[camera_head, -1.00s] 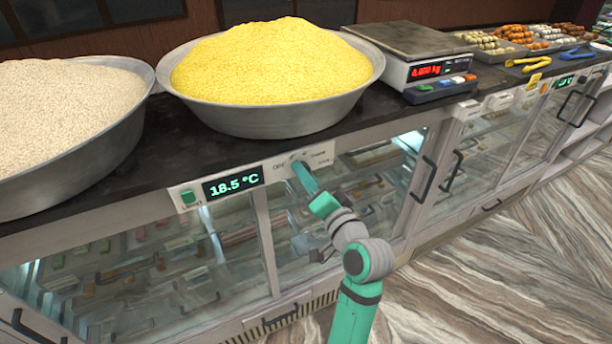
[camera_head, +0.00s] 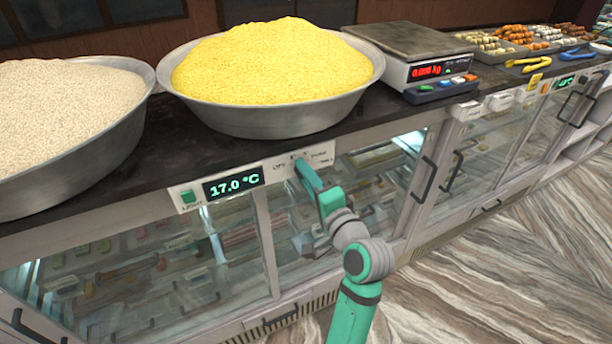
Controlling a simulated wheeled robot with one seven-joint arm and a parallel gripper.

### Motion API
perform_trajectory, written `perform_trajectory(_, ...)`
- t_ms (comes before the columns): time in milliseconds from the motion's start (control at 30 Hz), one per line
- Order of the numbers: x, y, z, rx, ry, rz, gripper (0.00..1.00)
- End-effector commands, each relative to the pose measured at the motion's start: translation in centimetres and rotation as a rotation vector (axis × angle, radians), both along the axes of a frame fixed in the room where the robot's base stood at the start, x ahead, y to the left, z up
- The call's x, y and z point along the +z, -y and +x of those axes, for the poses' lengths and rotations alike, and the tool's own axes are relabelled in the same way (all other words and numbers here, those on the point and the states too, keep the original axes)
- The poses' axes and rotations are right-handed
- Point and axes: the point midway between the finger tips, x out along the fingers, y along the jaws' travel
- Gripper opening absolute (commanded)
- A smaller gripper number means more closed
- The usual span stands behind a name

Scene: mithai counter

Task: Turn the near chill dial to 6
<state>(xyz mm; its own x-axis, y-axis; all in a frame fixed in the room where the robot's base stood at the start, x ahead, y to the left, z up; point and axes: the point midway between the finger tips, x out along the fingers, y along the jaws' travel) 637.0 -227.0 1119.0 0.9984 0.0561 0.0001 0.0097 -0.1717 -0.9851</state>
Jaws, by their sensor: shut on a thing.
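The near chill dial sits on the white control panel (camera_head: 322,156) along the front edge of the counter. My gripper (camera_head: 299,163) reaches up to it from below and is shut on the dial, covering most of it. The dial's pointer and numbers are too small and too hidden to read. The near display (camera_head: 233,183), left of the dial on the same strip, reads 17.0 °C in green.
A green light switch (camera_head: 188,196) is left of the display. Steel bowls of yellow grains (camera_head: 275,118) and pale grains (camera_head: 140,118) stand above on the dark counter. A scale (camera_head: 428,72) is to the right. Glass doors with black handles (camera_head: 422,181) lie below.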

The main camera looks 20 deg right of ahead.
Motion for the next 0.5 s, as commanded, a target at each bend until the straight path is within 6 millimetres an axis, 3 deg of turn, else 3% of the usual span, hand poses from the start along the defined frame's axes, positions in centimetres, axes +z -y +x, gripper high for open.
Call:
perform_trajectory(200,-0.09,0.01,-0.02,0.001,-0.002,0.000,0.07)
perform_trajectory(233,-0.09,0.01,-0.02,0.001,-0.002,-0.001,0.32)
perform_trajectory(300,-0.09,0.02,-0.02,0.000,-0.002,-0.001,0.48)
perform_trajectory(500,-0.04,0.01,-0.01,0.000,-0.001,-0.001,0.48)
